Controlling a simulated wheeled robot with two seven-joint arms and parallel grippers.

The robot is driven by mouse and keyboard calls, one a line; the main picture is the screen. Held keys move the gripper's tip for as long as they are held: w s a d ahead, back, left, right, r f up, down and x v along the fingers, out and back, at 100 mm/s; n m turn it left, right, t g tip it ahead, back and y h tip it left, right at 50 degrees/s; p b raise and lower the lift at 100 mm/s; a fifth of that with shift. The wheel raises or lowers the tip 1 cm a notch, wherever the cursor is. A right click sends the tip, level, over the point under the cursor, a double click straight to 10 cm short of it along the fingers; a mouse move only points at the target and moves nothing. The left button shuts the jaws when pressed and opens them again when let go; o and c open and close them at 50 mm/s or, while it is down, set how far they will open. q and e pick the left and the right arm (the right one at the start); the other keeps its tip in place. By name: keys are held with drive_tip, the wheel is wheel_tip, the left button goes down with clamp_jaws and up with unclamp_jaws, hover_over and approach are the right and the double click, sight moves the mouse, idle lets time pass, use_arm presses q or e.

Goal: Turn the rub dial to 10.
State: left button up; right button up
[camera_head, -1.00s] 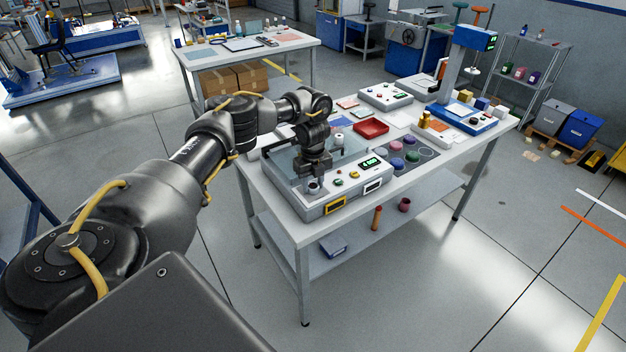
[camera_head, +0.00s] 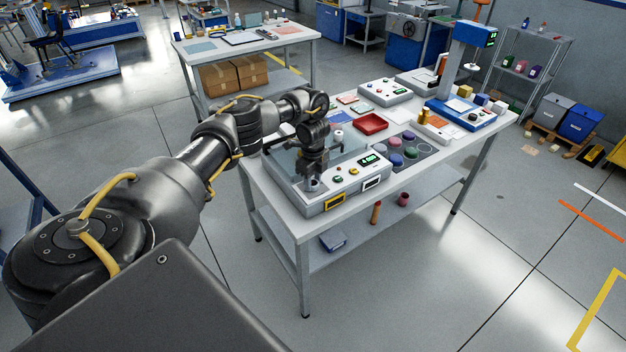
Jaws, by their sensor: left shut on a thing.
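The grey test machine (camera_head: 345,188) sits at the near left end of the white workbench. Its sloped front panel carries buttons, a small green display (camera_head: 374,158) and a yellow-framed label (camera_head: 335,201). My left gripper (camera_head: 313,182) points down at the left part of this panel. It is shut on a small dial (camera_head: 313,186), which I take to be the rub dial. The fingers hide most of the dial, and its setting cannot be read. My right gripper is not in view.
Coloured round pads (camera_head: 396,159) lie right of the machine. A red tray (camera_head: 371,124) and a control box (camera_head: 385,92) lie behind. A blue-based stand (camera_head: 463,112) is at the far right. Open floor lies in front of the bench.

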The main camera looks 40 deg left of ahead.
sight(313, 183)
use_arm(q)
drive_tip(key=o, duration=1)
drive_tip(key=shift+r, duration=0.15)
drive_tip(key=shift+r, duration=0.35)
wheel_tip(313, 183, up, 10)
drive_tip(key=shift+f+p, duration=0.1)
drive_tip(key=shift+p, duration=0.65)
